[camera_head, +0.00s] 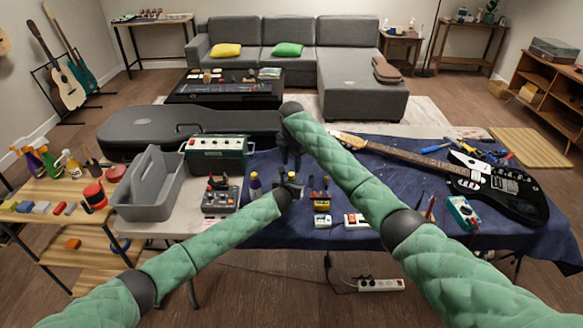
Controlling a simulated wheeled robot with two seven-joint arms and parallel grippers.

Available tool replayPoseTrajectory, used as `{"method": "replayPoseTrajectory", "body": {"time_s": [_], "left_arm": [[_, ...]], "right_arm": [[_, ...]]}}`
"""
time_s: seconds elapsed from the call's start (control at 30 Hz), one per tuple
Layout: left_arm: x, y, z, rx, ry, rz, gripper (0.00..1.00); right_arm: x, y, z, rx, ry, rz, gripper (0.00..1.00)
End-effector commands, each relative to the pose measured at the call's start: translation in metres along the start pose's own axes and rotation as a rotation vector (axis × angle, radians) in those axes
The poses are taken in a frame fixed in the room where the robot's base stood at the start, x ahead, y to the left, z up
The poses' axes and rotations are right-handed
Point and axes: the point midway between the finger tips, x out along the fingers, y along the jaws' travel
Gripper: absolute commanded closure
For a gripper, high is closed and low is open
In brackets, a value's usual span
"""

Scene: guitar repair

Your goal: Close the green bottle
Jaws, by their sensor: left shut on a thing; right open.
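My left gripper (292,186) is in the middle of the view over the blue cloth. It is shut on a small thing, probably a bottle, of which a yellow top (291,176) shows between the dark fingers. The body of that thing is mostly hidden, so I cannot tell if it is green. My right gripper (290,163) points down just above it and is open. A small bottle with a purple top (255,183) stands just left of my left gripper. I cannot make out a separate cap.
A grey caddy (150,185) and a green amplifier (216,150) stand at the left. A small grey device (220,200) and pedals (321,220) are near my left gripper. A black guitar (505,190) lies at right. Spray bottles (45,160) stand far left.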

Motion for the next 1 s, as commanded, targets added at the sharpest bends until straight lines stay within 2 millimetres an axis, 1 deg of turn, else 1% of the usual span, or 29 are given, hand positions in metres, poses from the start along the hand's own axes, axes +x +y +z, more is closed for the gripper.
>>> {"method": "replayPoseTrajectory", "body": {"time_s": [0.17,0.2,0.27,0.3,0.33,0.67,0.77,0.87,1.0], "left_arm": [[0.000,0.000,0.000,0.000,0.000,0.000,1.00],[0.000,0.000,0.000,0.000,0.000,0.000,1.00],[0.000,0.000,0.000,0.000,0.000,0.000,1.00],[0.000,0.000,0.000,0.000,0.000,0.000,1.00],[0.000,0.000,0.000,0.000,0.000,0.000,1.00],[0.000,0.000,0.000,0.000,0.000,0.000,1.00],[0.000,0.000,0.000,0.000,0.000,0.000,1.00],[0.000,0.000,0.000,0.000,0.000,0.000,1.00],[0.000,0.000,0.000,0.000,0.000,0.000,1.00]], "right_arm": [[0.000,0.000,0.000,0.000,0.000,0.000,0.55],[0.000,0.000,0.000,0.000,0.000,0.000,0.51],[0.000,0.000,0.000,0.000,0.000,0.000,0.39],[0.000,0.000,0.000,0.000,0.000,0.000,0.31],[0.000,0.000,0.000,0.000,0.000,0.000,0.30],[-0.003,0.000,0.000,0.000,0.000,0.001,0.30],[-0.011,0.001,0.000,0.000,0.000,0.002,0.30],[-0.026,0.000,0.001,0.000,0.000,0.002,0.30],[-0.054,0.001,0.001,-0.001,-0.002,0.002,0.30]]}}
